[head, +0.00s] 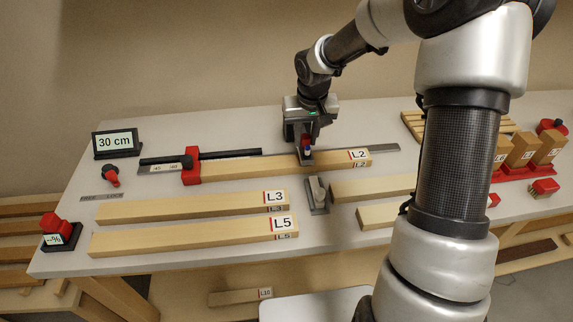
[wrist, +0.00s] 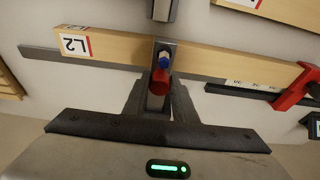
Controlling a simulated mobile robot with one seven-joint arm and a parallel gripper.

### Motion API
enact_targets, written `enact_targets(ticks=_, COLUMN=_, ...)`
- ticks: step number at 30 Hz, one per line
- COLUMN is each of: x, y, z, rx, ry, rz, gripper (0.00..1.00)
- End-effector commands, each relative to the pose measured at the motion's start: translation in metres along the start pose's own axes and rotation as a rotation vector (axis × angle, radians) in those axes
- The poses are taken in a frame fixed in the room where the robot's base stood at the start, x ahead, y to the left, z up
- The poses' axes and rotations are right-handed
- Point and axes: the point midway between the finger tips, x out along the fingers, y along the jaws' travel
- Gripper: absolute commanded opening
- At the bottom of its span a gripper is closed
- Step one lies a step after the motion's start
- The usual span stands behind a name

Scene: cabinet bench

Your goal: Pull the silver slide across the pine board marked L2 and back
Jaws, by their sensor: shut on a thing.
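The pine board marked L2 (head: 240,168) lies along the back of the bench against a long metal strip. In the wrist view the board (wrist: 215,57) crosses the upper part, its L2 label at left. The silver slide (head: 306,160) sits across the board a little left of the label. It also shows in the wrist view (wrist: 165,45), with a blue and red knob (wrist: 161,78) on it. My gripper (head: 305,140) is above the slide, shut on this knob; the fingers hide part of it. A red stop (head: 190,168) stands at the board's left end.
Boards L3 (head: 190,206) and L5 (head: 190,236) lie in front. A grey fixture with a pale lever (head: 317,194) stands just in front of L2. A 30 cm display (head: 116,142) is at left. Upright blocks (head: 522,149) stand at right.

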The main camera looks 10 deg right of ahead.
Motion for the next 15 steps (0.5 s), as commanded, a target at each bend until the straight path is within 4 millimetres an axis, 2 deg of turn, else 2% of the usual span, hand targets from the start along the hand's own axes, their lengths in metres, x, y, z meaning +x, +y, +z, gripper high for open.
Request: enact_targets(ticks=15, x=0.007, y=-0.001, z=-0.026, rx=-0.001, ry=0.000, rz=-0.001, gripper=0.12)
